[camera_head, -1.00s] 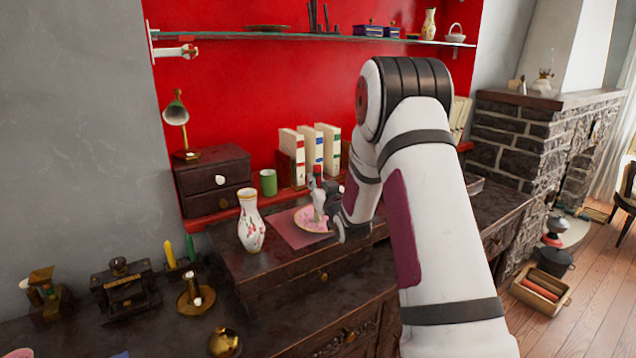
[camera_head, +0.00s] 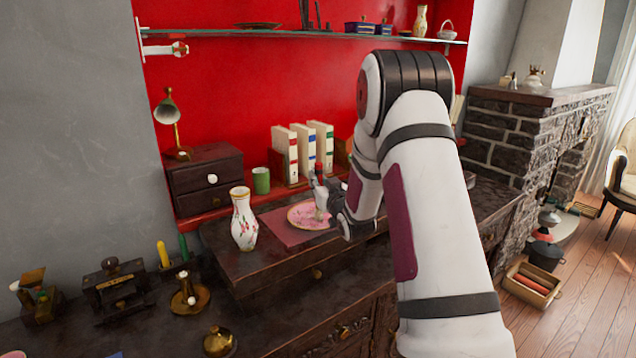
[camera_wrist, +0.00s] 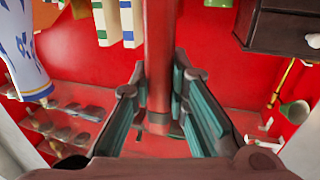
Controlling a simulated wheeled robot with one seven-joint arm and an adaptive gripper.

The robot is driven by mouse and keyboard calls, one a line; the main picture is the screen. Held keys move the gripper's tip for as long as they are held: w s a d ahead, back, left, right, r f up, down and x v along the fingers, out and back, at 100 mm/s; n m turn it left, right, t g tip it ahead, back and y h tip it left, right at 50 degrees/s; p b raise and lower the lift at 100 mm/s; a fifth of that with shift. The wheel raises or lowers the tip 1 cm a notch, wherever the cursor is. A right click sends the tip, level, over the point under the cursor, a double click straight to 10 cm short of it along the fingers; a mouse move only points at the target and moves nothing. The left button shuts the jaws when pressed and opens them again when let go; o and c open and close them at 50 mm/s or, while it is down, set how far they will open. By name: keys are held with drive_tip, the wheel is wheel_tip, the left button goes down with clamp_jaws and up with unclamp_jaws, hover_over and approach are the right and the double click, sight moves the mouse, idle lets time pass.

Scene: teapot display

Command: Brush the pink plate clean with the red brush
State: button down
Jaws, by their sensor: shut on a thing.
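The pink plate (camera_head: 300,216) lies on a dull pink mat (camera_head: 283,232) on the dark wooden desk top. Its surface shows a faint pattern or marks, too small to tell which. My gripper (camera_head: 322,187) is above the right part of the plate, shut on the red brush (camera_head: 321,201). The brush is about upright, its pale lower part over the plate's right side; I cannot tell whether it touches. In the wrist view, the brush's red handle (camera_wrist: 158,55) stands between the two fingers of my gripper (camera_wrist: 160,110). The plate is not visible there.
A flowered white vase (camera_head: 244,222) stands left of the plate. A green mug (camera_head: 261,181), a small drawer chest (camera_head: 205,178) and upright books (camera_head: 302,150) stand behind. Candles and brass items (camera_head: 188,295) are on the lower surface at left. The desk top before the mat is clear.

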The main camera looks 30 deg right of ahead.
sight(318, 163)
drive_tip(key=shift+r+p, duration=1.05)
drive_tip(key=shift+r, duration=1.85)
drive_tip(key=shift+r+p, duration=0.7)
drive_tip(key=shift+r, duration=0.85)
drive_tip(key=shift+w, duration=0.1)
